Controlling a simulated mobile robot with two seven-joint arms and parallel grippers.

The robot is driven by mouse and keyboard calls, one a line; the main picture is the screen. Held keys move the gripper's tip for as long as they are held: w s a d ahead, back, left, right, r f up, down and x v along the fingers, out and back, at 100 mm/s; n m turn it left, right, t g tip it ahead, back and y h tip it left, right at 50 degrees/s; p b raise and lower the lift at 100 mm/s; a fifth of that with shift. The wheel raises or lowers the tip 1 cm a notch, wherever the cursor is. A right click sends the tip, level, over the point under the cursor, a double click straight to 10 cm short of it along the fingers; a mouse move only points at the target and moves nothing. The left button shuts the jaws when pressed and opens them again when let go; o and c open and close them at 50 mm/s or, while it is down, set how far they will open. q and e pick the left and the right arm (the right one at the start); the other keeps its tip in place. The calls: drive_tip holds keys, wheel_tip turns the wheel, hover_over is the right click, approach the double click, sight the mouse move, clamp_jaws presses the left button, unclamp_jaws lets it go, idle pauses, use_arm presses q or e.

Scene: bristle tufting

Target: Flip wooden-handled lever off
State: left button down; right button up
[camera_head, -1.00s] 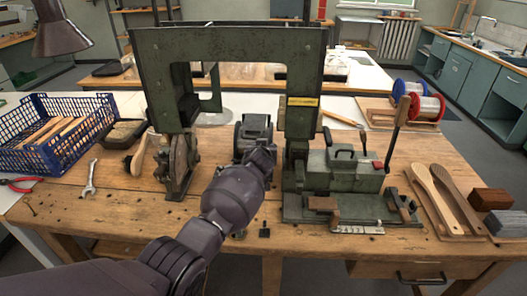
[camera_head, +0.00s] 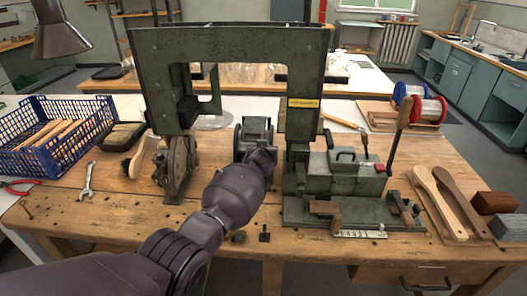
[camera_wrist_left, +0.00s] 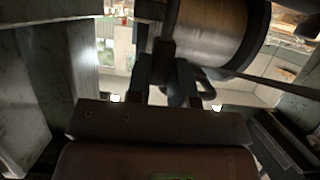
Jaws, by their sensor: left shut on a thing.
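The green tufting machine (camera_head: 305,45) stands on the wooden bench. A lever with a brown wooden handle (camera_head: 403,112) stands upright, tilted slightly right, at the machine's right side. My left gripper (camera_head: 262,150) is inside the machine's frame, well left of that lever; its fingers are mostly hidden behind my wrist. In the left wrist view, my left gripper (camera_wrist_left: 170,80) is shut on a dark machine part just below a wire spool (camera_wrist_left: 212,28); what part it is cannot be told. My right gripper is out of view.
A blue crate (camera_head: 60,140) with wooden pieces is at the left. A wrench (camera_head: 88,180) and a brush (camera_head: 140,158) lie nearby. Wooden paddles (camera_head: 440,200) and blocks (camera_head: 495,203) lie at the right. Red and blue-rimmed spools (camera_head: 415,97) stand behind. The front bench edge is mostly clear.

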use_arm(q)
drive_tip(key=shift+s+f+b, duration=0.15)
drive_tip(key=shift+f+b, duration=0.1)
drive_tip(key=shift+b, duration=0.05)
drive_tip(key=shift+s+f+t+b, duration=0.1)
drive_tip(key=shift+s+t+b, duration=1.85)
drive_tip(key=shift+b, duration=1.7)
drive_tip(key=c, duration=1)
unclamp_jaws()
drive_tip(key=shift+w+d, duration=0.1)
drive_tip(key=shift+w, duration=0.1)
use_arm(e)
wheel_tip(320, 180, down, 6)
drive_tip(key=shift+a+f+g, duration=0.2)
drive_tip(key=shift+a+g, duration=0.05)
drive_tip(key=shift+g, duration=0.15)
use_arm(q)
drive_tip(key=shift+s+f, duration=0.1)
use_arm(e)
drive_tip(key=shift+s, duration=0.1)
